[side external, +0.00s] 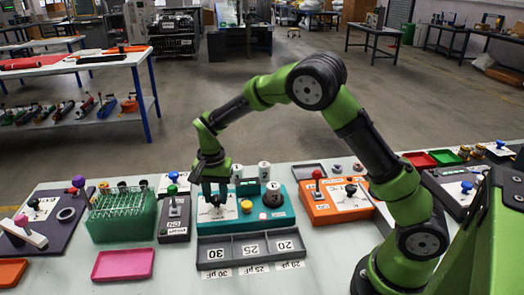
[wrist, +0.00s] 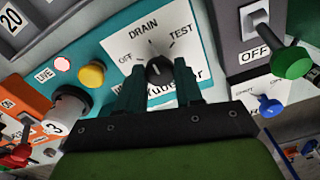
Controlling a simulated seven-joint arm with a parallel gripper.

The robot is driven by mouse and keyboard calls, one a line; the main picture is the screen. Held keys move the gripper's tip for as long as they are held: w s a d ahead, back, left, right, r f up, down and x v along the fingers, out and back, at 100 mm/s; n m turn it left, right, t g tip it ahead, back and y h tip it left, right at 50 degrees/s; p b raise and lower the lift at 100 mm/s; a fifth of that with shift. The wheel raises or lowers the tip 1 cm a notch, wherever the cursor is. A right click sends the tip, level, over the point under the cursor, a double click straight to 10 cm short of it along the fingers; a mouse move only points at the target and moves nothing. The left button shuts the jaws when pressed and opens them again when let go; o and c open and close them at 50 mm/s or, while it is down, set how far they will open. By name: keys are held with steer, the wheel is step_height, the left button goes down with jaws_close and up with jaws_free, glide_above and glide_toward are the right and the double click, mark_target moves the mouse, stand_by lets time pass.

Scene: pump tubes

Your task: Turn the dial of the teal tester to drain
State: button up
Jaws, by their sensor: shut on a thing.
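The teal tester (side external: 285,222) stands in the middle of the bench in the side view, and its teal panel (wrist: 115,62) fills the centre of the wrist view. Its white dial plate (wrist: 193,38) is marked OFF, DRAIN and TEST. The black dial (wrist: 158,70) sits between the fingers of my gripper (wrist: 158,82), which are shut on it. My gripper (side external: 215,196) points down over the dial plate in the side view and hides the dial there. The fingers cover part of the dial, and I cannot tell its exact pointer direction.
A grey tray (side external: 250,248) marked 30, 25, 20 lies in front. An orange unit (side external: 335,212) is to the right.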

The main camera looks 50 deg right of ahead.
mark_target(216, 197)
steer(key=o, duration=1)
steer(key=shift+o, duration=0.2)
steer(key=shift+r, duration=0.15)
step_height(216, 197, up, 17)
